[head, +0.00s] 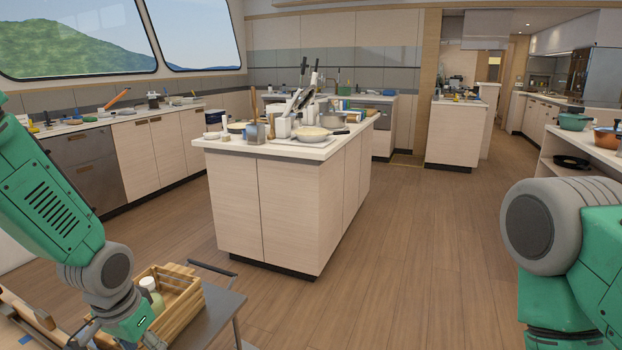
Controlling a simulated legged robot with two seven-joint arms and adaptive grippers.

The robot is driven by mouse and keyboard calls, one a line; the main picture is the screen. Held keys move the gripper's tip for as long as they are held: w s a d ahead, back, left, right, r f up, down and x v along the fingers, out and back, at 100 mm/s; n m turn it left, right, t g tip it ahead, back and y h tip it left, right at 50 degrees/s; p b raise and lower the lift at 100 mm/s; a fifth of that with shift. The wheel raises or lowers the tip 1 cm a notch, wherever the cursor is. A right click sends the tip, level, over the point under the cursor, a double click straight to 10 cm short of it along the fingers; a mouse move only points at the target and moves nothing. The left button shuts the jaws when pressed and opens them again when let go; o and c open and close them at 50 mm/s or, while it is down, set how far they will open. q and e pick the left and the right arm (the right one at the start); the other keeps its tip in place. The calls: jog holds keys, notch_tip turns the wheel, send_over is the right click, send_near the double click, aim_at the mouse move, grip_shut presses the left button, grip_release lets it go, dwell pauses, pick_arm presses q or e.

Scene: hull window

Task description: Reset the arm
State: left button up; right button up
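My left arm, green with grey joints, comes in from the left and reaches down to the bottom edge. My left gripper (153,341) is only partly in view there, just in front of a wooden crate (196,301). Its fingertips are cut off, so I cannot tell whether it is open, shut or holding something. My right arm is at the lower right, with a large grey joint and green links. The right gripper is outside the view.
The crate holds a pale-capped bottle (152,292) and stands on a grey cart (222,303) with a dark handle. A cluttered kitchen island (302,205) stands ahead. Counters line the left wall, and a shelf unit (575,155) stands at right. Wooden floor (420,250) is clear between.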

pick_arm(q)
jog(key=s+d+f+n, duration=0.1)
jog(key=s+d+f, duration=0.1)
jog(key=s+f, duration=1.1)
jog(key=s+a+f+n+g, duration=0.1)
jog(key=s+f, duration=0.5)
jog(key=s, duration=0.7)
jog(key=shift+a, duration=0.6)
jog(key=shift+d+r, duration=0.1)
jog(key=shift+d, duration=0.15)
jog(key=shift+a, duration=0.15)
